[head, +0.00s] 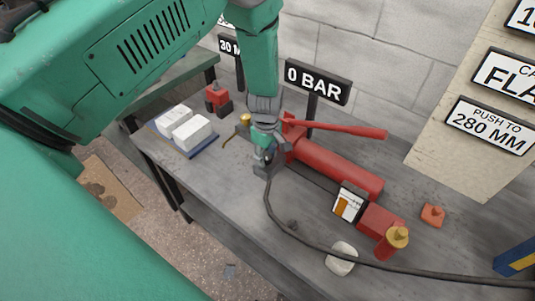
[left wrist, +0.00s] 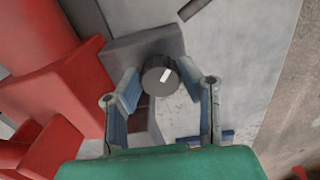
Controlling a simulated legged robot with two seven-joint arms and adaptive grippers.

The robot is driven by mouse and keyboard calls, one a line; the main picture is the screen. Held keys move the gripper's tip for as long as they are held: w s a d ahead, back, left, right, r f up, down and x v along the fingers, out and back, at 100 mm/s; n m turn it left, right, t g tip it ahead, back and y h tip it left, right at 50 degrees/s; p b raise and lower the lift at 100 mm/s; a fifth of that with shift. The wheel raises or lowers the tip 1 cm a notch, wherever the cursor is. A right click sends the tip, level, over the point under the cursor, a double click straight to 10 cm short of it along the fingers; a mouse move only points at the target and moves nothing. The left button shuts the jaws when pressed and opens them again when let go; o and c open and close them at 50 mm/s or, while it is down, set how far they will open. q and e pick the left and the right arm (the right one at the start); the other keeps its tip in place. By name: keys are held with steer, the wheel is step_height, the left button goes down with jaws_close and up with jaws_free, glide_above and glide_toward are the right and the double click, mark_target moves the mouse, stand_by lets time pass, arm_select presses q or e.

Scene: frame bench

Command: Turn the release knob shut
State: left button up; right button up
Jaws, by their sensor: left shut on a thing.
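The release knob (left wrist: 160,77) is a dark round knob with a white pointer mark, on a grey block (left wrist: 135,48) beside the red pump body (left wrist: 65,80) in the left wrist view. The mark leans slightly right of straight up there. My left gripper (left wrist: 165,88) has one finger on each side of the knob and is shut on it. My right gripper is not in view.
A red pump lever (head: 345,129) extends right above the pump. A "0 BAR" sign (head: 318,82) stands behind. A black hose (head: 300,237) curves along the bench front. White blocks on a blue tray (head: 185,133) lie left.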

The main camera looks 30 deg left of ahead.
arm_select(q)
steer(key=m, duration=0.5)
steer(key=shift+w+a+r+m, duration=0.1)
steer(key=shift+w+m, duration=0.05)
steer(key=shift+m, duration=0.15)
steer(key=shift+m+p, duration=0.4)
steer(key=shift+m, duration=1.7)
steer(key=shift+w, duration=0.1)
steer(key=o, duration=1.1)
steer(key=shift+c, duration=0.2)
steer(key=shift+o, duration=0.3)
